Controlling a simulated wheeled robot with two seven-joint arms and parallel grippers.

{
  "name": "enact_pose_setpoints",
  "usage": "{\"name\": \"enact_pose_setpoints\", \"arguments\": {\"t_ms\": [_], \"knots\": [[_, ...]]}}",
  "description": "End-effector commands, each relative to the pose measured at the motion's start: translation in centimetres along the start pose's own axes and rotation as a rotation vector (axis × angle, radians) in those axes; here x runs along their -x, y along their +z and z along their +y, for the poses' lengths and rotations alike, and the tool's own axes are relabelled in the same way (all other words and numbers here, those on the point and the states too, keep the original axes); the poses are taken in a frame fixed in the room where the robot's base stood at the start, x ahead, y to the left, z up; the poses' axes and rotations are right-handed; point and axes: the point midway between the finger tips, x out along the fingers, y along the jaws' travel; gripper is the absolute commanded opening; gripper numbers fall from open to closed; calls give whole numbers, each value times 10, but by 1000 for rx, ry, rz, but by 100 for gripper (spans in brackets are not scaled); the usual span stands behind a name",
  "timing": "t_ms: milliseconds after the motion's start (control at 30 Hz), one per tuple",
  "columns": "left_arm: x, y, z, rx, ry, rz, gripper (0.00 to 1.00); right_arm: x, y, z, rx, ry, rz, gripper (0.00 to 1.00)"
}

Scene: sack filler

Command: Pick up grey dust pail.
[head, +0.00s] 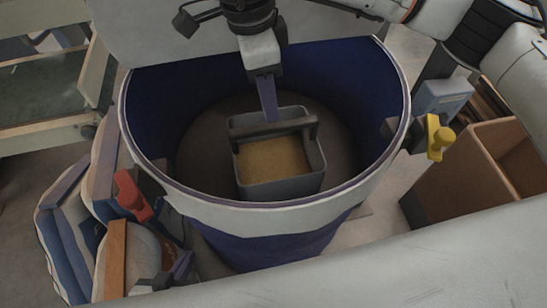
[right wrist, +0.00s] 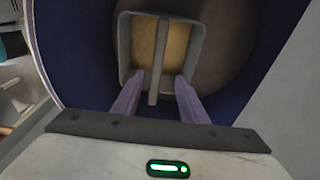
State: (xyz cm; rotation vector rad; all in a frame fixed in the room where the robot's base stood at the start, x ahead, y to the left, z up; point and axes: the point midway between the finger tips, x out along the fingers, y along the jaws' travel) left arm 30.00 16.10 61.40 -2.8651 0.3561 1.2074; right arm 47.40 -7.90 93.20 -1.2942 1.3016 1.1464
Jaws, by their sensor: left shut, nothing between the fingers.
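The grey dust pail (head: 279,188) stands inside a large blue drum (head: 340,80) and holds tan, grainy material. Its dark handle bar (head: 300,127) spans the top. My right gripper (head: 269,117) reaches down into the drum over the pail's handle. In the right wrist view the pail (right wrist: 197,45) lies ahead, and the fingers of my right gripper (right wrist: 157,88) are apart, one on each side of the handle, with visible gaps.
The drum's pale rim (head: 270,214) surrounds the pail and my right gripper. Filled sacks (head: 66,235) and a red clamp (head: 133,195) are at the left. A yellow knob (head: 438,138) and an open brown box (head: 465,170) stand right of the drum.

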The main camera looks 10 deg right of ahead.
Motion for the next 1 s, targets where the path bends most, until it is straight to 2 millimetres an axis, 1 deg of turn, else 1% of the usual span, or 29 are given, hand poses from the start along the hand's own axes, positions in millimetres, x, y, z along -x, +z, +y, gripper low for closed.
{"name": "enact_pose_setpoints", "arguments": {"t_ms": [100, 200, 367, 600, 700, 900, 933, 1000], "knots": [[1, -1, 0, 0, -1, -1, 0, -20, 0, 2, 1, 5, 1, 39], [2, -1, 0, 0, -1, 0, 0, -33, 0, 1, 2, 3, 0, 39], [4, -3, -1, 1, -2, -1, 0, -48, -1, 2, 2, 3, 0, 39], [7, -4, -2, 3, -5, -2, 0, -83, -2, 4, 1, 3, -1, 39], [7, -4, -2, 3, -5, -2, 0, -89, -2, 3, 1, 0, 0, 39], [6, -4, -2, 3, -5, -2, 0, -89, -2, 3, 1, 0, 0, 39], [6, -4, -3, 3, -5, -2, 0, -89, -2, 3, 1, 0, 0, 37], [6, -3, -3, 3, -5, -2, 0, -89, -2, 3, 1, 0, -1, 26]]}}
